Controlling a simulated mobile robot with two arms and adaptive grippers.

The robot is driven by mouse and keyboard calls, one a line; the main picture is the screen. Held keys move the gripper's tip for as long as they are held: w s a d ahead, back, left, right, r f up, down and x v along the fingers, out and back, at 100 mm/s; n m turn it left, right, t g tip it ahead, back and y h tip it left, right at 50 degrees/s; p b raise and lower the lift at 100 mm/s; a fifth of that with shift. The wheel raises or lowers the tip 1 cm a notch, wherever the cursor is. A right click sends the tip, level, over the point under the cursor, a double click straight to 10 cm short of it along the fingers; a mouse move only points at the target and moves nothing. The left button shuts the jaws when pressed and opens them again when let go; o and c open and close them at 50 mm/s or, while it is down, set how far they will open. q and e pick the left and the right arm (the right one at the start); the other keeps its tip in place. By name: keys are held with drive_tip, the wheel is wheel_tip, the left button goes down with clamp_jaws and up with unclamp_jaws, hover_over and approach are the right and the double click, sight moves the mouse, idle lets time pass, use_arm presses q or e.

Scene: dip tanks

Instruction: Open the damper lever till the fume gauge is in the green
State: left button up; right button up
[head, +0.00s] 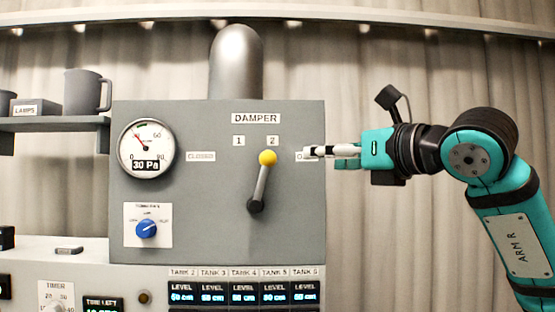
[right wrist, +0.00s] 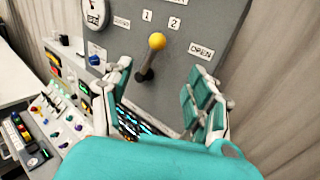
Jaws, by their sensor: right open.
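The damper lever (head: 260,185) has a yellow knob (head: 268,157) and a dark arm on the grey panel. It points up, leaning slightly right, with its knob just under the "2" label. It also shows in the right wrist view (right wrist: 148,62). The round fume gauge (head: 146,148) reads 30 Pa, its needle pointing up and left; I cannot tell whether the tip lies in the small green band. My right gripper (head: 308,153) is open and empty, right of the knob and apart from it, partly covering the "OPEN" label (right wrist: 201,51). My left gripper is out of view.
A blue rotary knob (head: 147,229) sits below the gauge. Tank level displays (head: 243,294) run along the console below the panel. A shelf (head: 55,124) with grey mugs is at left. The panel face around the lever is clear.

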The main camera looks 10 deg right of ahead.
sight(273, 159)
drive_tip(key=p+x, duration=0.3)
drive_tip(key=x, duration=0.4)
drive_tip(key=p+x, duration=0.3)
drive_tip(key=x, duration=0.5)
drive_tip(key=shift+w+a+r, duration=0.1)
drive_tip(key=shift+w+a, duration=0.1)
drive_tip(key=shift+a, duration=0.15)
drive_tip(key=shift+w, duration=0.3)
drive_tip(key=c, duration=1.2)
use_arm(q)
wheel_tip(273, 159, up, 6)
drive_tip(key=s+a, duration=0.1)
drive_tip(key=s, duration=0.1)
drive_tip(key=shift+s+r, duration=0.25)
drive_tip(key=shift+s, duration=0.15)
